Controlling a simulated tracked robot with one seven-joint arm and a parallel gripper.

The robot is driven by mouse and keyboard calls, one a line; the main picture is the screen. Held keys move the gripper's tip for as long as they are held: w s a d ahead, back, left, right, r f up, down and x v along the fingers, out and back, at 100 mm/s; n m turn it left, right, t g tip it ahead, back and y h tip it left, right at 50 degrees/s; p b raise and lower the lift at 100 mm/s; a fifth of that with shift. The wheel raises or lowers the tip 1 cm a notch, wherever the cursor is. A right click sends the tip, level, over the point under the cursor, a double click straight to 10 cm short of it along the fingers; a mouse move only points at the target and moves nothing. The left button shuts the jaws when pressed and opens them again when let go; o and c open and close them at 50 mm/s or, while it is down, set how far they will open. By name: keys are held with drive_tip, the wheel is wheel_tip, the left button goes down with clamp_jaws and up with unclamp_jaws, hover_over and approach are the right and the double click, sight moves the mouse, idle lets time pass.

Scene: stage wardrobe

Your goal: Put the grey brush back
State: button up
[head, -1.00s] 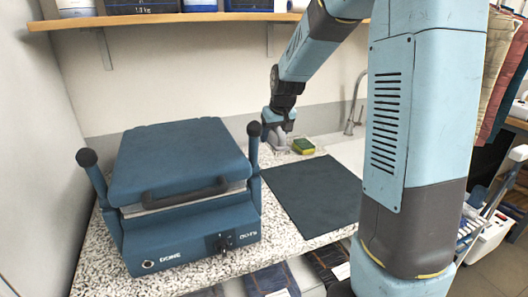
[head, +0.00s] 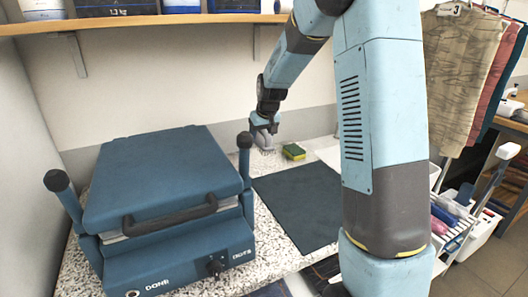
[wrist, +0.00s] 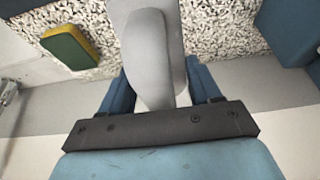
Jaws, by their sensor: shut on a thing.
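The grey brush (head: 265,141) is below my gripper (head: 264,126) at the back of the speckled counter in the head view. In the wrist view the brush (wrist: 152,45) is a smooth grey shape between the two blue fingers of my gripper (wrist: 158,92), which is shut on it. The brush's underside is hidden, and I cannot tell whether it touches the counter.
A green and yellow sponge (head: 293,152) lies just right of the brush. A dark mat (head: 298,205) lies in front of it, bare. A blue press (head: 160,190) stands left. A shelf (head: 150,21) hangs above. A white caddy (head: 452,222) holds several items at right.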

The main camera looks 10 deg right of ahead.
drive_tip(key=w+f, duration=0.2)
drive_tip(key=w+d+f, duration=0.1)
drive_tip(key=w+f, duration=0.3)
drive_tip(key=shift+d+f, duration=0.15)
drive_tip(key=shift+d, duration=0.1)
drive_tip(key=f, duration=0.3)
drive_tip(key=shift+w+f, duration=0.2)
drive_tip(key=o, duration=1.6)
